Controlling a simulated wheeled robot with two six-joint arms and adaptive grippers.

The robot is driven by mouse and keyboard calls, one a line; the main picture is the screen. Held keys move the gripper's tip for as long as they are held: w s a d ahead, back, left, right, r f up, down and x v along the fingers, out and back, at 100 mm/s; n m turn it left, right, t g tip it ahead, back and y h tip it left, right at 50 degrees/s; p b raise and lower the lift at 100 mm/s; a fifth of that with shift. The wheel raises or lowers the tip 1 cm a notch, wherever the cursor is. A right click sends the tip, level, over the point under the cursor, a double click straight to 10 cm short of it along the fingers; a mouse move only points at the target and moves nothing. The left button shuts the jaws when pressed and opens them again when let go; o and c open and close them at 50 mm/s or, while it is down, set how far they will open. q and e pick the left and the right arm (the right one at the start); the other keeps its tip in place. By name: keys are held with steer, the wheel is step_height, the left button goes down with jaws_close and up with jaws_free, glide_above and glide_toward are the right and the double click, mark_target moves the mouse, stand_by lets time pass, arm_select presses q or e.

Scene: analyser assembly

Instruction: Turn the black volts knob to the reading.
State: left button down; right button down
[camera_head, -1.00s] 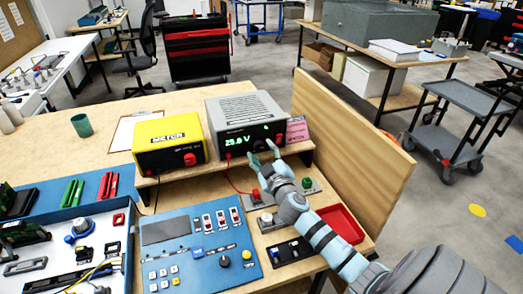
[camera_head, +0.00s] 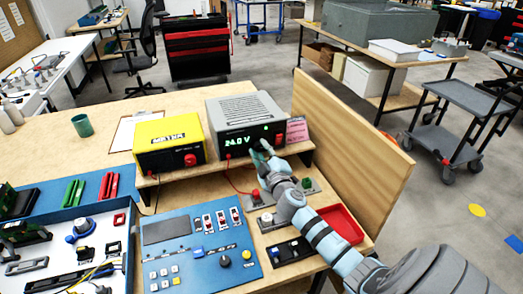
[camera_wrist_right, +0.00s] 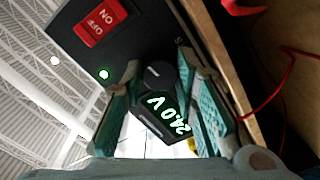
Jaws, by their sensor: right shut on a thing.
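The grey power supply (camera_head: 243,108) stands on the wooden shelf, and its green display (camera_head: 237,141) reads 24.0 V. The display also shows in the right wrist view (camera_wrist_right: 168,114), tilted. The black volts knob (camera_wrist_right: 158,76) is on the dark front panel, between my right fingers in the wrist view. My right gripper (camera_wrist_right: 158,68) is shut on it, one finger on each side. In the head view my right gripper (camera_head: 262,150) reaches the lower right of the panel and hides the knob. My left gripper is not in view.
A red ON/OFF switch (camera_wrist_right: 101,20) and a lit green lamp (camera_wrist_right: 104,74) are near the knob. The yellow meter (camera_head: 168,142) stands left of the supply. A red lead (camera_head: 237,184) hangs in front. A wooden side panel (camera_head: 355,125) rises to the right.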

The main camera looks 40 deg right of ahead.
steer(key=c, duration=1.3)
jaws_free()
steer(key=shift+s, duration=0.1)
steer(key=v, duration=1.2)
